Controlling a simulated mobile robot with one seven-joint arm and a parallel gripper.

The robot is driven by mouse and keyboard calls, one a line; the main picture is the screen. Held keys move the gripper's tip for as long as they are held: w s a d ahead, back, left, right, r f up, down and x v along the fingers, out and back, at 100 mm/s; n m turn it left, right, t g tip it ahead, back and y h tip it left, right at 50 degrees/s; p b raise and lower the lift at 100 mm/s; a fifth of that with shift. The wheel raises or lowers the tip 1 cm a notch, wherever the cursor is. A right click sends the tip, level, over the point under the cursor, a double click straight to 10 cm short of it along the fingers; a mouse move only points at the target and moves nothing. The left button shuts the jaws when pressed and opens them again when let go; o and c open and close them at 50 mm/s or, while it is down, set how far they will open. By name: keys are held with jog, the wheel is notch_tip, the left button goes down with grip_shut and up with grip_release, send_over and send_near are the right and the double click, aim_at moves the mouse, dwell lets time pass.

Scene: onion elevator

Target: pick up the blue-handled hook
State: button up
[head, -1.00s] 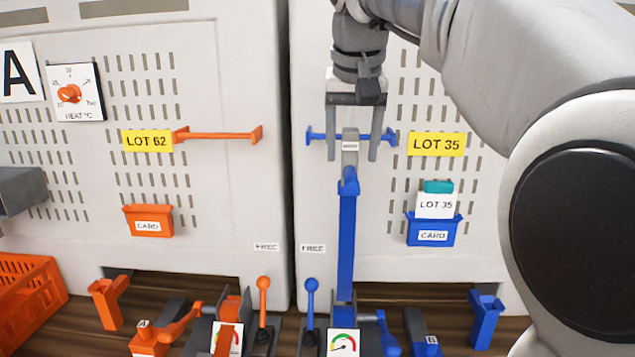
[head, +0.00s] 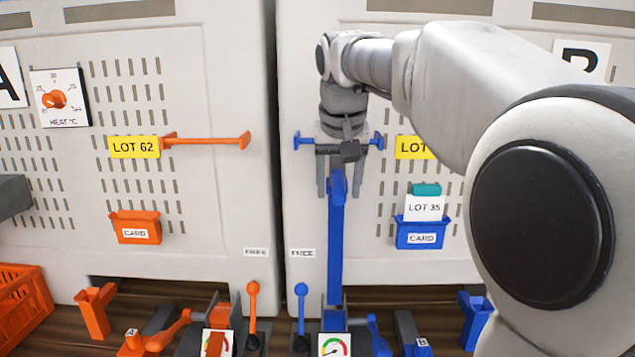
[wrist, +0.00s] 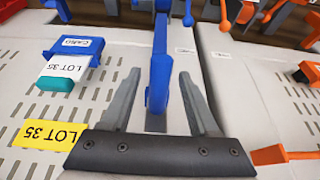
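The blue-handled hook appears to be the long upright piece with a blue bar (head: 337,240) in front of the right panel. Its top lies at the blue rail (head: 303,140), partly hidden by my gripper. In the wrist view the blue handle (wrist: 158,85) runs between the fingers, with a grey strip (wrist: 155,122) at its upper end. My gripper (head: 339,188) points down, its fingers on either side of the handle's top. In the wrist view my gripper (wrist: 158,76) is open, with gaps on both sides of the handle.
A blue card box (head: 421,234) with a LOT 35 card is right of the hook. An orange rail (head: 208,141) and orange card box (head: 135,226) are on the left panel. Blue (head: 301,300) and orange (head: 253,305) levers stand below, beside a gauge (head: 334,345).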

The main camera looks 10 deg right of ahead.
grip_shut()
jog(key=shift+r, duration=0.15)
